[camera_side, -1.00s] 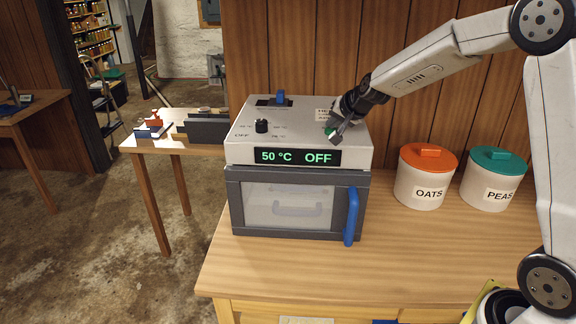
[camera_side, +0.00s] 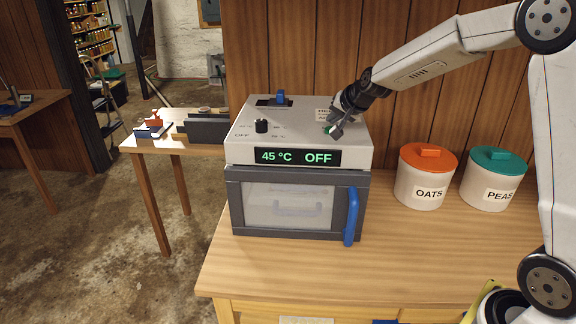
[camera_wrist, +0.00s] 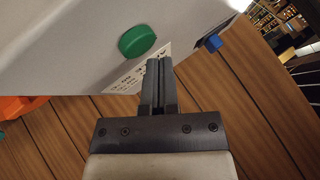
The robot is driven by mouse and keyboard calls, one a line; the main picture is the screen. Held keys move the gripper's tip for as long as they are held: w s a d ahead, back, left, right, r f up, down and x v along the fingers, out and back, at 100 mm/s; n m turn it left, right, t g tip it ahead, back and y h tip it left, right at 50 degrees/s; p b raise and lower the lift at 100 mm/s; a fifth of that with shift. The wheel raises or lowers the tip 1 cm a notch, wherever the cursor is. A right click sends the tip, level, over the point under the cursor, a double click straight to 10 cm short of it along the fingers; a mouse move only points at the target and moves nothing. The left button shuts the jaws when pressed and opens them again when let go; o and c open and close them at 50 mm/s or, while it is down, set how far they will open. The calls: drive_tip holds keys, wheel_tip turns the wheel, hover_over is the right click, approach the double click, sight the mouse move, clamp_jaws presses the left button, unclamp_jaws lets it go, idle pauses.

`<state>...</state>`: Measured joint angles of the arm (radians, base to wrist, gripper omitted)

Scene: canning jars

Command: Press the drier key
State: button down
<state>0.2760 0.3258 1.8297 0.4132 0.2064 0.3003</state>
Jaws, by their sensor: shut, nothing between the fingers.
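The drier (camera_side: 300,190) is a grey box with a dark door and a blue handle, standing on the wooden counter. Its display (camera_side: 298,157) reads 45 °C and OFF in green. The green key on its top is mostly hidden by my gripper (camera_side: 335,130) in the side view. In the wrist view the round green key (camera_wrist: 137,41) shows whole, to the left of my shut, empty gripper (camera_wrist: 160,64). The fingertips are beside the key, apart from it in that picture; their height above the top is hard to tell.
A black knob (camera_side: 261,126) and a blue slider (camera_side: 280,97) are on the drier's top. An OATS jar (camera_side: 425,180) with orange lid and a PEAS jar (camera_side: 490,182) with green lid stand to the right. The counter front is clear.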

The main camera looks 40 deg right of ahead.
drive_tip(key=shift+r, duration=0.1)
idle(0.3)
drive_tip(key=shift+r, duration=2.5)
drive_tip(key=s+a+f+n+g, duration=0.2)
drive_tip(key=s+a+f+n, duration=0.1)
drive_tip(key=s+f, duration=0.3)
drive_tip(key=s+a+f+n+g+y, duration=0.1)
drive_tip(key=s+a+f+n, duration=0.3)
drive_tip(key=s, duration=0.7)
drive_tip(key=s+a+f+n+g, duration=0.3)
drive_tip(key=s+a+f, duration=0.3)
drive_tip(key=s+f, duration=0.2)
drive_tip(key=shift+s+a+n, duration=0.4)
drive_tip(key=shift+s, duration=0.05)
drive_tip(key=c, duration=1.3)
unclamp_jaws()
